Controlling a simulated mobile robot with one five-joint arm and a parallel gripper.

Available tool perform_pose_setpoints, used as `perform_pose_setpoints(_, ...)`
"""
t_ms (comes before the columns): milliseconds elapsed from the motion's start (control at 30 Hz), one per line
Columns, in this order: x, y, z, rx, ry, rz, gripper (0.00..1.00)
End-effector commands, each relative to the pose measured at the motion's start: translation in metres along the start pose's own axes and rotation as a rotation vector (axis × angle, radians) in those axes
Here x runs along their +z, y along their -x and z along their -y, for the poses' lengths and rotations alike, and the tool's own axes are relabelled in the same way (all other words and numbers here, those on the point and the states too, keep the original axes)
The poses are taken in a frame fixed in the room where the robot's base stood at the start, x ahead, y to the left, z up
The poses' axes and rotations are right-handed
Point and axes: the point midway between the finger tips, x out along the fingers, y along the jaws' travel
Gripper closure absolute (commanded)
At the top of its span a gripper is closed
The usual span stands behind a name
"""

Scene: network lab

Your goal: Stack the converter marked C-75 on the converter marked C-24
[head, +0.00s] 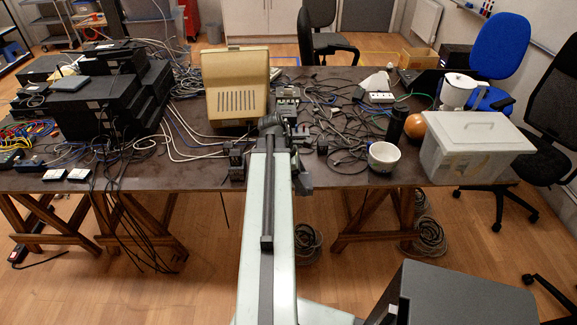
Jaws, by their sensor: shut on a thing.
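My gripper (276,124) is at the far end of my outstretched arm, over the middle of the table near its front part. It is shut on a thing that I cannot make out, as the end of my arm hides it. Two small boxes with white labelled tops (54,174) (79,174) sit side by side at the table's front left edge. A dark blue box (32,165) is just left of them. These may be converters, but their markings are too small to read, so I cannot tell C-75 or C-24. My gripper is well to their right.
The table (190,178) is crowded. Stacked black units (110,95) stand at the left, a beige case (236,85) behind my gripper. Small black blocks (237,165) lie left of my arm. Cables, a white bowl (383,156) and a lidded box (470,150) fill the right.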

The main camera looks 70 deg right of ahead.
Motion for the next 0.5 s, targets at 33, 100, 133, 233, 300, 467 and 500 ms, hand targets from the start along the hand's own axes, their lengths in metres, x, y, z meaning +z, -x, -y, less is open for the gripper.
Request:
perform_pose_setpoints(33,-0.003,0.002,-0.001,0.003,0.008,0.001,0.72)
perform_pose_setpoints(100,-0.004,0.002,-0.002,0.005,0.011,0.001,0.72)
perform_pose_setpoints(133,-0.004,0.002,-0.003,0.005,0.011,0.001,0.72)
perform_pose_setpoints(233,-0.008,0.001,-0.020,0.004,0.010,0.001,0.72)
perform_pose_setpoints(300,-0.014,0.001,-0.040,0.004,0.011,0.001,0.72)
perform_pose_setpoints(467,-0.028,0.001,-0.090,0.004,0.009,0.001,0.72)
perform_pose_setpoints(500,-0.032,0.002,-0.102,0.004,0.008,0.001,0.72)
